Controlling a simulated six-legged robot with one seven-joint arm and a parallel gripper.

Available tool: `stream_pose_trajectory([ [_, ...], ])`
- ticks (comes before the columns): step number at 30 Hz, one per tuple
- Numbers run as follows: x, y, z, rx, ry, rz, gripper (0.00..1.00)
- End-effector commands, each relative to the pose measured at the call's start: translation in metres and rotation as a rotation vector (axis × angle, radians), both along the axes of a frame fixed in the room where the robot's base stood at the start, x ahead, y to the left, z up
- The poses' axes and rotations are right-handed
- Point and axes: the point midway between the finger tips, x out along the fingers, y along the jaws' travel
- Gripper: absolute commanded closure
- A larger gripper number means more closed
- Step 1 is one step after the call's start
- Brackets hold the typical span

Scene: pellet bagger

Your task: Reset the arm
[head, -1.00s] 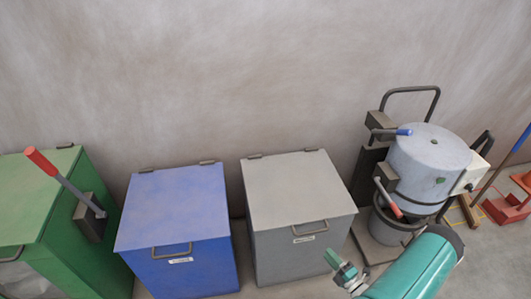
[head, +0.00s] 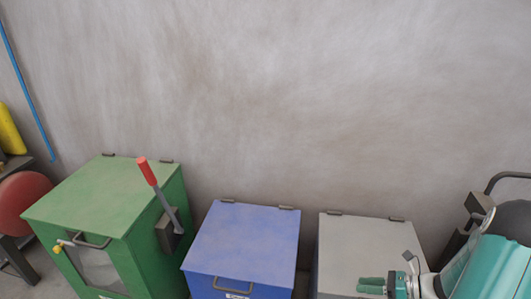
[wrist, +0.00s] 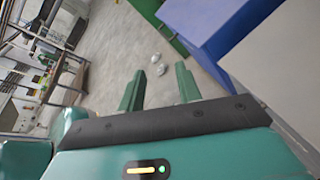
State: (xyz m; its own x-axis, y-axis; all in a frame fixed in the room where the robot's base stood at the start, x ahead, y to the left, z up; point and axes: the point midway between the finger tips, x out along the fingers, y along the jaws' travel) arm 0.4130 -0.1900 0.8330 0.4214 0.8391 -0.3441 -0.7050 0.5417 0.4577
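My gripper (wrist: 160,84) is open and empty in the wrist view, with its two green fingers apart over bare floor. In the head view my gripper (head: 371,286) is at the lower right, with the teal arm behind it. It appears in front of the front part of the grey lidded bin (head: 365,245) and hides some of it. I cannot tell its gap to the bin.
A blue lidded bin (head: 245,240) and a green bin (head: 105,205) with a red-tipped lever (head: 155,185) stand left of the grey bin. A red round object (head: 22,203) is at far left. Two small pale objects (wrist: 158,64) lie on the floor.

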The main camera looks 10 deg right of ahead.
Motion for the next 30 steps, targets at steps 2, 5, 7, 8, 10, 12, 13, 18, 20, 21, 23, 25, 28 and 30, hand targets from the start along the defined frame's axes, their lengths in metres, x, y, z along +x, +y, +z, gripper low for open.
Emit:
stream_pose_trajectory([
  [2, 0.002, 0.020, 0.026, -0.114, -0.059, 0.123, 0.66],
  [5, 0.000, 0.042, 0.051, -0.246, -0.133, 0.270, 0.66],
  [7, -0.003, 0.057, 0.069, -0.338, -0.188, 0.375, 0.66],
  [8, -0.005, 0.064, 0.076, -0.375, -0.213, 0.422, 0.66],
  [10, -0.010, 0.077, 0.092, -0.463, -0.272, 0.524, 0.66],
  [12, -0.015, 0.091, 0.108, -0.551, -0.337, 0.629, 0.66],
  [13, -0.018, 0.096, 0.115, -0.586, -0.364, 0.674, 0.66],
  [18, -0.035, 0.125, 0.150, -0.790, -0.527, 0.926, 0.66],
  [20, -0.042, 0.133, 0.162, -0.860, -0.588, 1.012, 0.66],
  [21, -0.047, 0.139, 0.169, -0.906, -0.629, 1.070, 0.66],
  [23, -0.054, 0.146, 0.180, -0.975, -0.692, 1.156, 0.66],
  [25, -0.062, 0.154, 0.193, -1.056, -0.768, 1.256, 0.66],
  [28, -0.075, 0.164, 0.211, -1.169, -0.876, 1.394, 0.66],
  [30, -0.083, 0.170, 0.223, -1.251, -0.953, 1.488, 0.66],
])
